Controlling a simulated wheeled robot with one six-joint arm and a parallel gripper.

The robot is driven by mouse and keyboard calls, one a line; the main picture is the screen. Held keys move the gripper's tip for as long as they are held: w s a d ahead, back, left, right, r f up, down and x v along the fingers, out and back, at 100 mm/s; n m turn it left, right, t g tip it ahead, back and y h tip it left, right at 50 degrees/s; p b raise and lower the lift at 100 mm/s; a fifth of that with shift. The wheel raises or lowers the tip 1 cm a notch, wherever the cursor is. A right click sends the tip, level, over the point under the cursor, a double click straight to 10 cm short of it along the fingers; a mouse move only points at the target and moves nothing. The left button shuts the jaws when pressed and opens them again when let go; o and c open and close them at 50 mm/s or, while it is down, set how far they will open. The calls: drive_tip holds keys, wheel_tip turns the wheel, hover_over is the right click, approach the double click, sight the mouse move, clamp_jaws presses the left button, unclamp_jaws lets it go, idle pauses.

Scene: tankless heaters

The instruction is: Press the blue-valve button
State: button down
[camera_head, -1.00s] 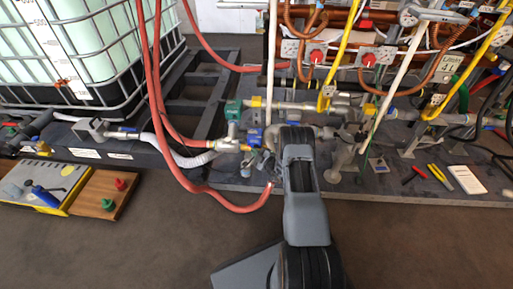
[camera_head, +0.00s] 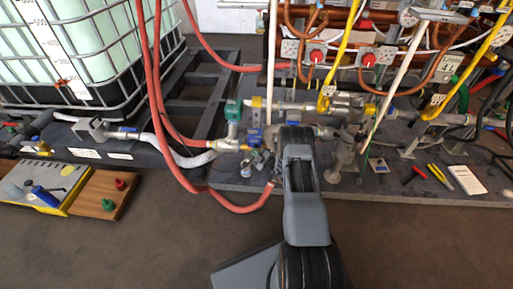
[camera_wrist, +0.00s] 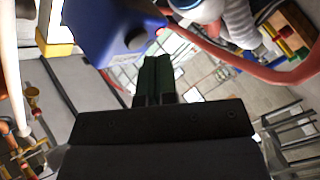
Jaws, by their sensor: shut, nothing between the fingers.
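The blue valve (camera_head: 254,137) sits on the pipework just left of my arm in the head view. In the wrist view its blue housing (camera_wrist: 108,28) fills the upper left, close to the camera. A round dark-blue button (camera_wrist: 138,39) shows on the housing's lower right side. My gripper (camera_wrist: 157,72) is shut and empty, its two dark fingers pressed together. Its tips appear just below and right of the button. I cannot tell whether they touch it. In the head view the fingers are hard to make out beside the valve.
A red hose (camera_head: 222,203) loops in front of the valve, and passes above right of my fingers in the wrist view. A green valve part (camera_head: 233,110) stands left of the blue one. A white tank in a cage (camera_head: 75,55) stands at left. Floor in front is clear.

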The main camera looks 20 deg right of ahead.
drive_tip(key=shift+w, duration=0.15)
drive_tip(key=shift+w+d+b, duration=0.25)
drive_tip(key=shift+w+b, duration=0.05)
drive_tip(key=shift+b, duration=0.15)
drive_tip(key=shift+w, duration=0.1)
idle(0.6)
drive_tip(key=shift+s+a, duration=0.25)
drive_tip(key=shift+s, duration=0.25)
drive_tip(key=shift+p, duration=0.3)
drive_tip(key=s+a+p, duration=0.3)
drive_tip(key=s, duration=0.2)
idle(0.3)
drive_tip(key=shift+r, duration=0.1)
idle(0.3)
